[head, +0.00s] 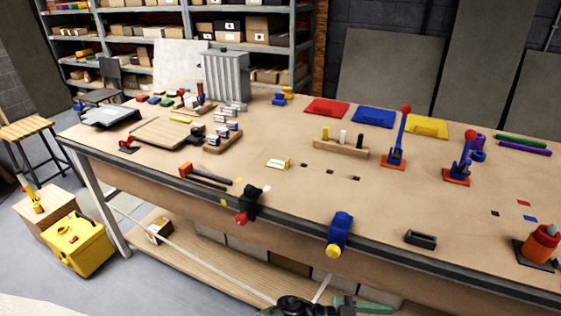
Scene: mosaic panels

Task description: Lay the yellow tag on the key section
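A small yellow-and-white piece (278,164) lies on the workbench (300,205) near the middle; it may be the yellow tag, but it is too small to be sure. A thin yellow strip (180,119) also shows at the back left, by a wooden board. I cannot tell which part of the bench is the key section. No gripper fingers can be made out. A dark shape with green parts is cut off at the bottom edge and may be part of my own arm.
Red (326,107), blue (373,117) and yellow (426,126) flat squares lie along the back. Two upright red-knobbed levers (401,138) (463,160) stand at the right. A black clamp (249,202) and a blue clamp (340,231) grip the front edge.

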